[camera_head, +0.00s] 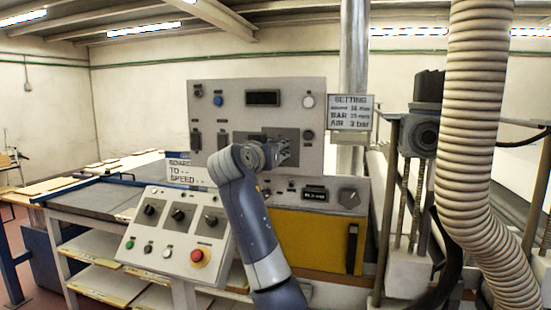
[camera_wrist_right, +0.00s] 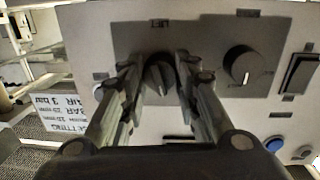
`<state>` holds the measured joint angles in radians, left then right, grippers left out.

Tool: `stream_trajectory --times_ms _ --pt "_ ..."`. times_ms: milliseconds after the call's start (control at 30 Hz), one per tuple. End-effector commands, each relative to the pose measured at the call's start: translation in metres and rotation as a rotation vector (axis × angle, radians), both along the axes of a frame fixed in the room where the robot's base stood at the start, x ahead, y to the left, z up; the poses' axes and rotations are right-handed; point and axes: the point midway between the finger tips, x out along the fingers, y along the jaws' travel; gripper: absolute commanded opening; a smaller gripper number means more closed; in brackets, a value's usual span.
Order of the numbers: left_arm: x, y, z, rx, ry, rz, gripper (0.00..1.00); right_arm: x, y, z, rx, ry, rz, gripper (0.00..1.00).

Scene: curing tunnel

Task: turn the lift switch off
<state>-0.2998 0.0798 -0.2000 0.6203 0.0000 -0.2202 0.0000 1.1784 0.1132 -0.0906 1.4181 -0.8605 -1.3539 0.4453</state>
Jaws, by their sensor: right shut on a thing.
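The lift switch (camera_wrist_right: 158,76) is a dark rotary knob on a dark plate of the grey panel, beside an upside-down "LIFT" label in the right wrist view. A light mark on it points down and slightly right in that view. My right gripper (camera_wrist_right: 160,82) has its fingers on both sides of the knob and is shut on it. In the head view my right gripper (camera_head: 284,153) is at the upright grey panel (camera_head: 228,98) and hides the switch. My left gripper is in neither view.
A second knob (camera_wrist_right: 243,66) and a black rocker switch (camera_wrist_right: 299,73) sit beside the lift switch. A sloped console (camera_head: 150,253) with a red emergency button (camera_head: 200,256) stands front left. A ribbed hose (camera_head: 475,130) hangs at the right.

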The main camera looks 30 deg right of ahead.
Motion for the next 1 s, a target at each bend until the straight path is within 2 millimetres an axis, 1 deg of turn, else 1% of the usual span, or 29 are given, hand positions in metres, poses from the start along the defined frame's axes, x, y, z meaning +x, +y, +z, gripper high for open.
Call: stream_trajectory --times_ms 33,100,400,1000 --pt "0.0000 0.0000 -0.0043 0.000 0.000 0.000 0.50 0.0006 0.0013 -0.0025 0.024 -0.025 0.003 0.05" --pt "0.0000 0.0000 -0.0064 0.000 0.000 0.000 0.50 0.0003 0.0006 -0.0018 0.053 -0.060 0.002 0.05" --pt "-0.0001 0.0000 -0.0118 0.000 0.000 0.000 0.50 0.0000 0.0003 -0.0004 0.138 -0.160 0.001 0.05" --pt "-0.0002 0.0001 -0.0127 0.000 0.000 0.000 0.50 -0.0002 0.0000 0.0007 0.160 -0.187 0.001 0.05"
